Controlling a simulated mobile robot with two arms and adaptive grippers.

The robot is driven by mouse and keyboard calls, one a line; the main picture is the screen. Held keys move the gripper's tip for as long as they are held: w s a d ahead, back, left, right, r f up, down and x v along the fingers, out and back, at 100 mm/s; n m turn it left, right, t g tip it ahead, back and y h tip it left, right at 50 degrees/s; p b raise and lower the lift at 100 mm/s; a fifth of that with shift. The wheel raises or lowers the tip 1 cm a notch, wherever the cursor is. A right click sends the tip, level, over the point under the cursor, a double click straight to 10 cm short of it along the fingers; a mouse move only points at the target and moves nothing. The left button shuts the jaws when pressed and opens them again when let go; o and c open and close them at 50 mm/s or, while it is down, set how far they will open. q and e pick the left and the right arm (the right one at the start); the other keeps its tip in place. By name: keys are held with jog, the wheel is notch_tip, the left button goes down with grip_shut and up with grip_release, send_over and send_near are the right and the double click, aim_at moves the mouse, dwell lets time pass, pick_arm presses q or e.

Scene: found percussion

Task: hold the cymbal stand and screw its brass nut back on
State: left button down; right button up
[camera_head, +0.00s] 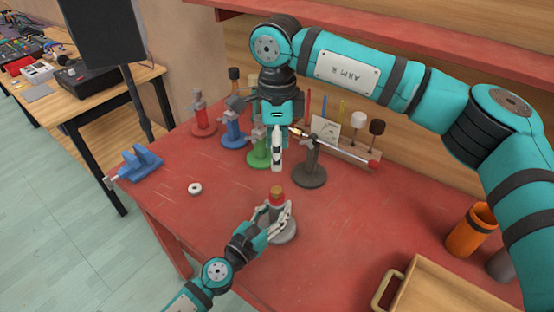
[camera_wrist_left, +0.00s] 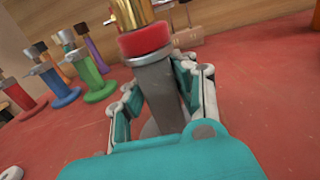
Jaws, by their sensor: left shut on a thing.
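The cymbal stand (camera_head: 284,232) stands upright on the red bench, with a round grey base, a grey post and a red washer near its top. A brass-coloured piece (camera_head: 277,191), seemingly the nut, sits above the red washer; whether it is threaded on cannot be told. My left gripper (camera_head: 272,212) is shut on the stand's post from the front left. In the left wrist view its fingers flank the grey post (camera_wrist_left: 158,88), below the red washer (camera_wrist_left: 143,41). My right gripper (camera_head: 277,167) points down just above and behind the stand top, seen edge-on, so its opening is hidden.
Red, blue and green stands (camera_head: 232,130) line the back left. A dark stand with a rod (camera_head: 309,172) is behind right. A blue vise (camera_head: 136,163) and white ring (camera_head: 195,188) lie left. An orange cup (camera_head: 469,235) and wooden tray (camera_head: 440,290) are right.

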pick_arm(q)
jog(key=c, duration=1)
grip_release()
jog(key=v, duration=1.2)
jog(key=shift+r, duration=0.15)
